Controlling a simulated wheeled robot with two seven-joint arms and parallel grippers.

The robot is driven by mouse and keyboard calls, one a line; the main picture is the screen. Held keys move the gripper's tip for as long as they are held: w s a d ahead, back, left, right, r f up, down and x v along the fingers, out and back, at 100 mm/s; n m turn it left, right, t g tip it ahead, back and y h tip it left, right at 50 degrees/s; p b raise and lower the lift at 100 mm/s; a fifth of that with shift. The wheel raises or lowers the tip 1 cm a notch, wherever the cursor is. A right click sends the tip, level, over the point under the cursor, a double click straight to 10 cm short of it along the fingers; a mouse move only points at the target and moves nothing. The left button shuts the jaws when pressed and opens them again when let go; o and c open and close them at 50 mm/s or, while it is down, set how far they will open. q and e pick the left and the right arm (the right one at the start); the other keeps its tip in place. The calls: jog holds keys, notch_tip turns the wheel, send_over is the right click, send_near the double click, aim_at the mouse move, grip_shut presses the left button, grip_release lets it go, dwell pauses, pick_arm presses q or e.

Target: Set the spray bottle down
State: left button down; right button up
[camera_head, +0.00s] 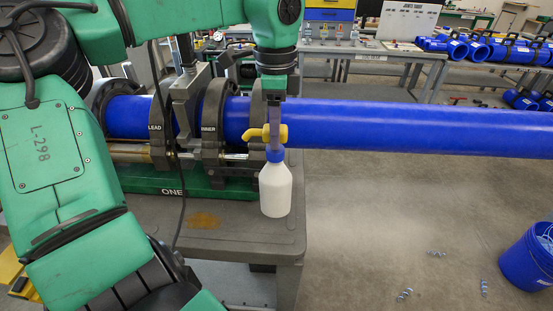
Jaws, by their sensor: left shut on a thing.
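The spray bottle (275,190) has a white body, a blue collar and a yellow spray head. It is upright near the right end of the grey cart top (240,222). My left gripper (275,140) points straight down and is shut on the bottle at its spray head. The gripper hides part of the head. I cannot tell whether the bottle's base touches the cart top or hangs just above it. My right gripper is not in view.
A long blue pipe (420,126) runs right from the fusion machine's black clamps (213,120), just behind the bottle. A brown stain (203,220) marks the cart top. A blue bucket (527,262) stands on the floor at right. Workbenches stand behind.

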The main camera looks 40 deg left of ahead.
aim_at(277, 161)
pick_arm(q)
notch_tip(277, 161, down, 7)
jog(key=shift+d+f+p, duration=0.1)
jog(key=shift+p, duration=0.65)
jog(key=shift+f, duration=0.4)
jog(key=shift+w+f, duration=0.1)
jog(key=shift+f, duration=0.05)
jog(key=shift+c, duration=2.1)
grip_release()
